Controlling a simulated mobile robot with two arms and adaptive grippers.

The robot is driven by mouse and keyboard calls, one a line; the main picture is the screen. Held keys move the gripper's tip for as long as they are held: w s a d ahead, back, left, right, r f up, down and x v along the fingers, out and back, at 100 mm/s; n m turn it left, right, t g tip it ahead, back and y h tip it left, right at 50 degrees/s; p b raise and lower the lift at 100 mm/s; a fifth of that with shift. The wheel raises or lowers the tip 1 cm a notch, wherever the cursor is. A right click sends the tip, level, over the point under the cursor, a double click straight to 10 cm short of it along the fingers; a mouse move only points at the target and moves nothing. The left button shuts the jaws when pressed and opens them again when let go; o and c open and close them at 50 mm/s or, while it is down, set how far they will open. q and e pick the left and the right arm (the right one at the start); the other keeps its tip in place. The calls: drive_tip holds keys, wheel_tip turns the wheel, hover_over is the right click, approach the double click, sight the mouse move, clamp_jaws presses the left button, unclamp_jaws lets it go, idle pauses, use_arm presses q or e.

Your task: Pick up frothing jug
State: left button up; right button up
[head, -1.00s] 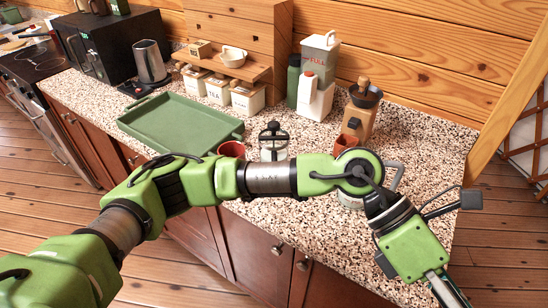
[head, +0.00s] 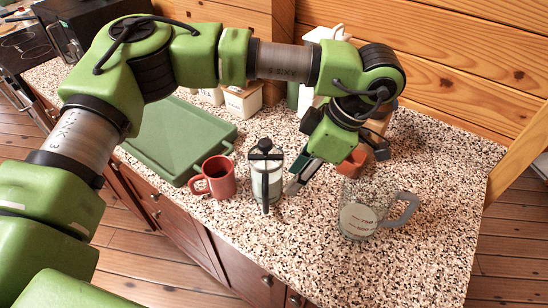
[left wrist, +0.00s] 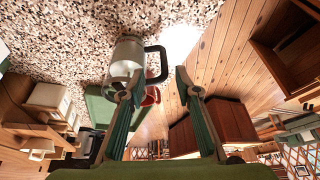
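The frothing jug (head: 274,183) is a pale, clear-sided cylinder with a black lid and a black upright handle toward me. It stands upright on the speckled counter, right of the red mug. In the left wrist view the jug (left wrist: 127,56) is ahead of the fingertips, nearer the left-hand finger, with its handle to the right. My left gripper (head: 298,177) is just right of the jug, pointing down-left. The left wrist view shows its fingers (left wrist: 158,78) apart with nothing held. Contact with the jug cannot be told. My right gripper is not in view.
A red mug (head: 214,178) stands close left of the jug, beside the green tray (head: 178,135). A clear measuring jug (head: 361,217) stands to the right. A terracotta cup (head: 353,162) is behind my gripper.

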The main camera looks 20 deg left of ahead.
sight(266, 205)
use_arm(q)
drive_tip(key=p+x, duration=0.2)
drive_tip(key=x, duration=0.2)
drive_tip(key=a+p+x, duration=0.1)
drive_tip(key=p+x, duration=0.1)
drive_tip(key=x, duration=0.2)
drive_tip(key=s+p+x, duration=0.1)
drive_tip(key=p+x, duration=0.1)
drive_tip(key=x, duration=0.2)
drive_tip(key=shift+a+r, duration=0.2)
drive_tip(key=shift+a, duration=0.1)
drive_tip(key=shift+a+f, duration=0.15)
drive_tip(key=shift+f, duration=0.2)
drive_tip(key=shift+w+f, duration=0.1)
drive_tip(key=shift+f, duration=0.1)
clamp_jaws()
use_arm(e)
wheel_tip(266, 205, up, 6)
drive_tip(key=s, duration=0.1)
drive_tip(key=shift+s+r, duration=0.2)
